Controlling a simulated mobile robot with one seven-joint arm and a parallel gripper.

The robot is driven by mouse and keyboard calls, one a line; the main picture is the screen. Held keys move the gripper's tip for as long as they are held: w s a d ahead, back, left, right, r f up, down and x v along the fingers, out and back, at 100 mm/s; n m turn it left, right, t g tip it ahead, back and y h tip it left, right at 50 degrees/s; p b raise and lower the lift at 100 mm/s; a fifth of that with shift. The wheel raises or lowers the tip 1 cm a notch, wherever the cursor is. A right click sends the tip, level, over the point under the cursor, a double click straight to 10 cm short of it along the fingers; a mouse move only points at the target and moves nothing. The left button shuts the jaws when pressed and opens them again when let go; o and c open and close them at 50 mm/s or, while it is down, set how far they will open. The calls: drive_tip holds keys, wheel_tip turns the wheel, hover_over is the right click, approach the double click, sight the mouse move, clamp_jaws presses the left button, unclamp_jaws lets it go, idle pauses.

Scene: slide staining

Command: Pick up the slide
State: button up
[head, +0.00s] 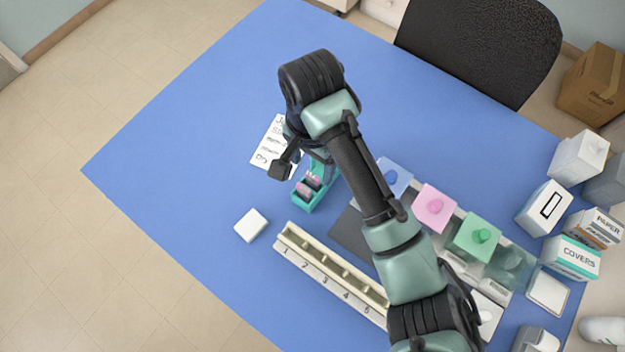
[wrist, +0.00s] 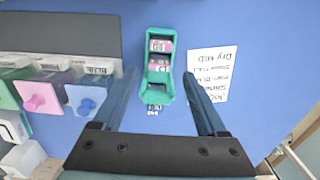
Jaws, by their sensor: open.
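A small teal rack (head: 303,201) stands on the blue table, partly under my arm in the head view. It holds slides with pink patches and white label ends. In the wrist view the teal rack (wrist: 158,97) lies ahead between my fingers. One slide (wrist: 160,45) is in its far part and another slide (wrist: 159,65) is nearer the middle; the near compartment looks empty. My gripper (wrist: 158,74) is open, with a finger on each side of the rack and nothing between them held. Its height above the rack is hard to tell.
A written note (wrist: 209,75) lies beside the rack. A numbered white holder (head: 330,272) and a white block (head: 251,225) are near. Blue, pink (head: 434,207) and green (head: 477,236) lidded jars stand to the right. The table's left is clear.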

sight(313, 176)
drive_tip(key=shift+d+f+p, duration=0.1)
drive_tip(key=shift+f+p, duration=0.2)
drive_tip(key=shift+f, duration=1.7)
clamp_jaws()
